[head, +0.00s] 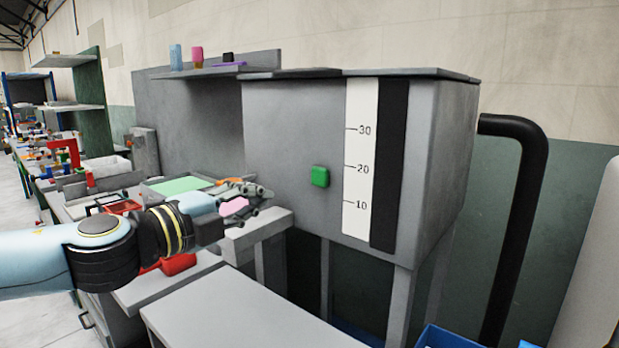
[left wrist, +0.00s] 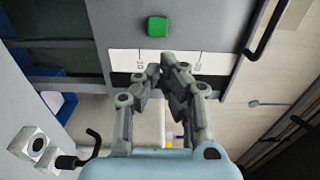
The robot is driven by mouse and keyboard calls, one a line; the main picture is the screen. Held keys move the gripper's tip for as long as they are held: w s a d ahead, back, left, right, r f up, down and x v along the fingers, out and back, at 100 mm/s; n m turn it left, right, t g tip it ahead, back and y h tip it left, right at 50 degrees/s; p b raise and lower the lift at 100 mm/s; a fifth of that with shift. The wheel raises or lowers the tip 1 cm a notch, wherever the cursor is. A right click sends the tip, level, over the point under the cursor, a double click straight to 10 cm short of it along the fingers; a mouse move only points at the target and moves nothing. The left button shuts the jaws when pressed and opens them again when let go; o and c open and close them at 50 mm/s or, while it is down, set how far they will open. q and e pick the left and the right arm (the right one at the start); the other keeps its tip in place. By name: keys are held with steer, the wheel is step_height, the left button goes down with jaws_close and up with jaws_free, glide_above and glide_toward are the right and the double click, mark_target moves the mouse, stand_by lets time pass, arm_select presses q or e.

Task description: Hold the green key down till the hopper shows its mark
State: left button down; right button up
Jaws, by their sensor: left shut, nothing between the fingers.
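The green key (head: 320,176) is a small rounded square on the front of the grey hopper (head: 290,130). A white scale (head: 359,190) marked 10, 20 and 30 runs beside an upright black strip (head: 390,170). The black strip looks evenly dark. My left gripper (head: 264,194) is shut and empty, left of the key and apart from it. In the left wrist view the key (left wrist: 157,26) lies beyond the closed fingertips (left wrist: 166,68), and part of the scale (left wrist: 210,63) shows behind them. My right gripper is in neither view.
A grey ledge (head: 262,226) juts out below my left gripper. A bare grey table top (head: 240,310) is in front. A red object (head: 180,264) lies under my left arm. A shelf (head: 215,70) with small items is above. A black pipe (head: 518,220) bends down at right.

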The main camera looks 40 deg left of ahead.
arm_select(q)
steer(key=p, duration=0.2)
glide_toward(318, 176)
steer(key=shift+w+d+b, duration=0.2)
steer(key=shift+w+b, duration=0.1)
steer(key=shift+w, duration=1.5)
steer(key=shift+w+d+b, duration=0.2)
steer(key=shift+w+b, duration=0.1)
steer(key=shift+w, duration=1.55)
